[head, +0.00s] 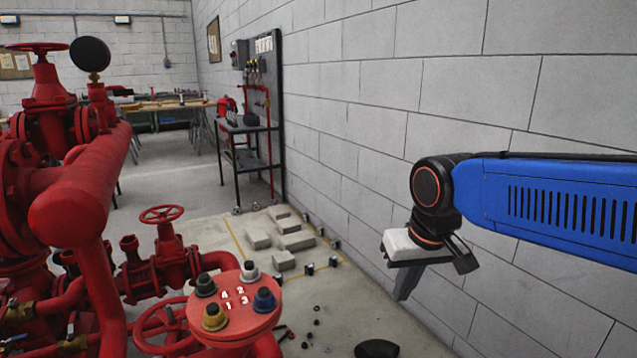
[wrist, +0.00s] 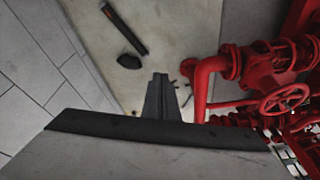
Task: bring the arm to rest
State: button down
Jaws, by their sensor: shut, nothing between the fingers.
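My gripper (head: 405,285) hangs below the blue arm on the right of the head view, in front of the grey block wall. It points downward. In the wrist view the fingers (wrist: 159,85) are together, with nothing held between them. The floor shows below them. Nothing touches the gripper in either view.
Red pumps and pipes (head: 85,200) fill the left. A red flange (head: 235,310) carries numbered knobs. The block wall (head: 460,90) runs close behind the arm. Grey blocks (head: 284,260) and small dark parts lie on the floor. A black cart (head: 245,145) stands farther back.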

jog(key=s+d+f+m+t, duration=0.1)
jog(key=s+d+f, duration=0.2)
jog(key=s+d, duration=0.3)
jog(key=s+d+f+m+h, duration=0.1)
jog(key=s+d+f, duration=0.3)
jog(key=s+d, duration=0.2)
jog(key=shift+s+d+f+t, duration=0.15)
jog(key=shift+s+d+t, duration=0.1)
jog(key=shift+s+t, duration=0.25)
